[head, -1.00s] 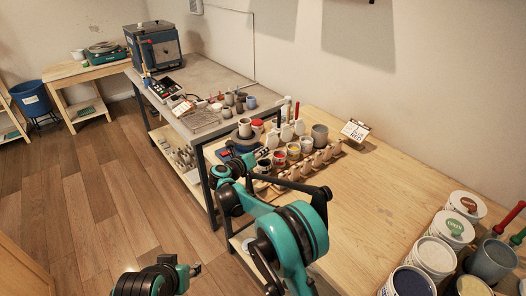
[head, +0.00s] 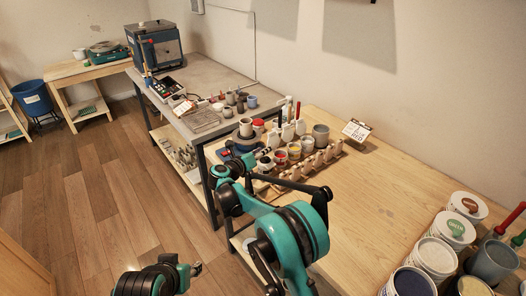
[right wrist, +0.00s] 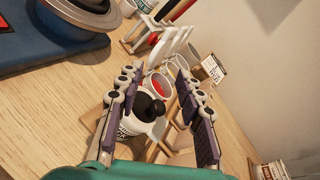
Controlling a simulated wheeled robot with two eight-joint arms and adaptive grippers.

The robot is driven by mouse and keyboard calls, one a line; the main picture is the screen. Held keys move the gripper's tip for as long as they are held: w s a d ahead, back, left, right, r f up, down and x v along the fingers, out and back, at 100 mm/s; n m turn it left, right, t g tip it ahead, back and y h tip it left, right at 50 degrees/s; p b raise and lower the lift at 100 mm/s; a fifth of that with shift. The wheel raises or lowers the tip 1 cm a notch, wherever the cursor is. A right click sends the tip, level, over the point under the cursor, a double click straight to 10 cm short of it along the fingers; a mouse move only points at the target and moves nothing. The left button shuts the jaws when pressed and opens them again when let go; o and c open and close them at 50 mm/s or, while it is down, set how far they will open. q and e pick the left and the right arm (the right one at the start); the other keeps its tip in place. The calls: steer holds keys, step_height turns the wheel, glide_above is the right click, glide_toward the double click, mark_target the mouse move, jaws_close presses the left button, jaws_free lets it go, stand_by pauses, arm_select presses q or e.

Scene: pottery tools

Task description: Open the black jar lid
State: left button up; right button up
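The black jar lid, a rounded black knob-like top (right wrist: 150,106), sits on a white jar with a dark pattern (right wrist: 132,126) in the right wrist view. My right gripper (right wrist: 158,84) is open, its two purple-grey padded fingers spread to either side of the lid. No contact with the lid shows. In the head view my right gripper (head: 262,155) is small, beside the front end of the row of jars, and partly hides the jar. My left gripper (head: 196,268) is low at the bottom, over the floor and away from the tables; its finger opening is too small to judge.
Paint cups (head: 294,150) and a wooden rack with white pieces (head: 312,167) stand close beside the jar. A blue board with a round wheel (right wrist: 75,18) lies to its left in the wrist view. Large tubs (head: 436,256) stand at the right; the middle tabletop is clear.

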steer(key=v, duration=1.1)
steer(key=shift+s+a, duration=0.2)
steer(key=shift+r, duration=0.15)
